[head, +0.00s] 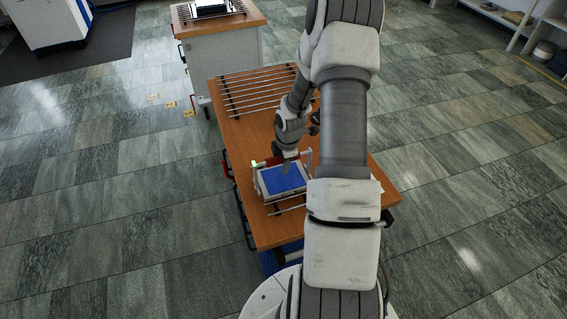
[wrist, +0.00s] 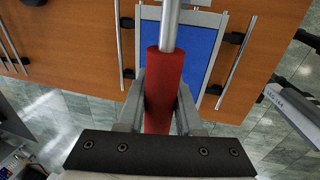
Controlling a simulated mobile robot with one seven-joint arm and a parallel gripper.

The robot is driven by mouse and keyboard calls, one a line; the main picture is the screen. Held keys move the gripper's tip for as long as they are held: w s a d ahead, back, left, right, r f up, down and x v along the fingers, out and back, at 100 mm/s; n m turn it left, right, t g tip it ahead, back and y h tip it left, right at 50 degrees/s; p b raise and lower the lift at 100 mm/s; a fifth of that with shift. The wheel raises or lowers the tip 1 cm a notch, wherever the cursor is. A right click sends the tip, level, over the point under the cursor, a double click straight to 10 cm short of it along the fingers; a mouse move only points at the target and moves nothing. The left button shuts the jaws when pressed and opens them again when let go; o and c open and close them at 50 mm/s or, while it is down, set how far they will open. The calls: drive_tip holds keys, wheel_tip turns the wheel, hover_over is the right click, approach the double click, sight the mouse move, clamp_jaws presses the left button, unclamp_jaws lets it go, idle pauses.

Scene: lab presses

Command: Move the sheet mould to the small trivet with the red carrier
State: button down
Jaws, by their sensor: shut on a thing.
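The sheet mould (head: 283,179) is a flat blue panel in a pale frame, at the near part of the wooden table; it also shows in the wrist view (wrist: 200,52) beyond the red grip. The red carrier's grip (wrist: 163,90) is a red cylinder on a metal bar. My gripper (wrist: 162,84) is shut on this grip, one finger on each side; in the head view my gripper (head: 288,154) is over the mould. Metal rods with black ends (wrist: 239,55) lie beside and under the mould. Whether the mould touches them, I cannot tell.
A wider rack of parallel rods (head: 262,92) covers the table's far part. A cabinet (head: 222,45) behind holds another rack with a dark object (head: 210,9). Bare wood (head: 243,136) shows between the rack and the mould. A shelf stands far right.

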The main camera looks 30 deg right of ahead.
drive_tip(key=shift+f+b, duration=0.4)
drive_tip(key=shift+f, duration=0.1)
idle(0.5)
drive_tip(key=shift+w+p+v, duration=0.25)
drive_tip(key=shift+p+v, duration=0.65)
drive_tip(key=shift+v, duration=0.25)
drive_tip(key=shift+w+p+v, duration=0.25)
drive_tip(key=shift+p+v, duration=0.65)
drive_tip(key=shift+v, duration=0.25)
drive_tip(key=shift+d+r, duration=0.1)
drive_tip(key=shift+w+a+r+m, duration=0.15)
drive_tip(key=shift+a+m, duration=0.15)
drive_tip(key=shift+a, duration=0.3)
drive_tip(key=s+a+r+m+g+h+b, duration=0.1)
drive_tip(key=a+r+m, duration=0.2)
drive_tip(key=a+m, duration=0.4)
drive_tip(key=s+a+r+m+g+h+b, duration=0.1)
drive_tip(key=a+r+m, duration=0.3)
drive_tip(key=a, duration=1)
drive_tip(key=shift+r+m+b, duration=0.2)
drive_tip(key=shift+m+b, duration=0.3)
drive_tip(key=shift+m, duration=1.2)
